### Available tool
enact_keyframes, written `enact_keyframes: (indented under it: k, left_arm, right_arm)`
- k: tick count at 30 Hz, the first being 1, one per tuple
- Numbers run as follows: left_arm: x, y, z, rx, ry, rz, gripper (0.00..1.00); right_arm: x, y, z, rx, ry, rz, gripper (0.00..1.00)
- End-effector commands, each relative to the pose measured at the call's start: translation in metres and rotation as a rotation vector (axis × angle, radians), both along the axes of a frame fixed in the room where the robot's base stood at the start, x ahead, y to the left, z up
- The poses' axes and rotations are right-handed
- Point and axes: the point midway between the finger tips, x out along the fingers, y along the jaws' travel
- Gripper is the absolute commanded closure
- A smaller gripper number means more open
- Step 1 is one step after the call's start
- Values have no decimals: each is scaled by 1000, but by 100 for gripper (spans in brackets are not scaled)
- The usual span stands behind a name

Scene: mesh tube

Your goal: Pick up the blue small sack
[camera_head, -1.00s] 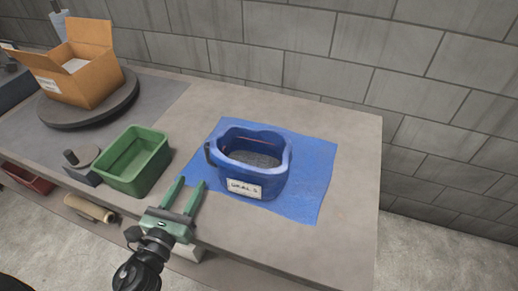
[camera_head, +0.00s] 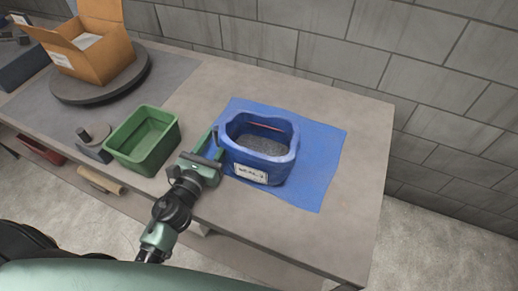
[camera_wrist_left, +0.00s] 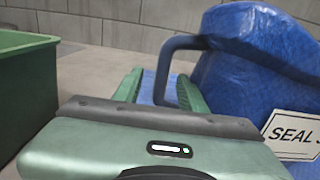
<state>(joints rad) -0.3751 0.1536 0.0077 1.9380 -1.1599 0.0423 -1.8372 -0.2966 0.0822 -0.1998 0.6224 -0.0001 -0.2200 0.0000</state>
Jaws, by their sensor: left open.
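The blue small sack (camera_head: 262,160) stands upright and open-topped on a blue mat (camera_head: 318,172), with grey grains inside and a white label on its front. It also fills the right of the left wrist view (camera_wrist_left: 255,55). A dark blue handle (camera_wrist_left: 170,48) sticks out from its left side and bends down between the fingers in that view. My left gripper (camera_head: 213,148) is open at the sack's left side, its fingers at the handle; the left wrist view shows both fingers (camera_wrist_left: 160,88). Whether they touch the handle, I cannot tell. My right gripper is not in view.
A green bin (camera_head: 146,140) stands just left of my left gripper. A cardboard box (camera_head: 92,45) sits on a round dark turntable (camera_head: 125,80) at the back left. The bench top (camera_head: 365,120) is clear right of the mat, with a block wall behind.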

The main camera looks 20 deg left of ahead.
Motion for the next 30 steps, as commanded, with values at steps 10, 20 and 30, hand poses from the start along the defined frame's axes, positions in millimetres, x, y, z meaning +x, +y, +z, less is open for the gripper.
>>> enact_keyframes:
  k: [10, 20, 30]
  left_arm:
    - [-1, 0, 0, 0, 0, 0, 100]
    - [-1, 0, 0, -1, 0, 0, 100]
    - [-1, 0, 0, -1, 0, 0, 100]
  right_arm:
    - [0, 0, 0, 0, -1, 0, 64]
    - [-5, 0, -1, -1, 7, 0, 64]
    - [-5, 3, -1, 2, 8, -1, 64]
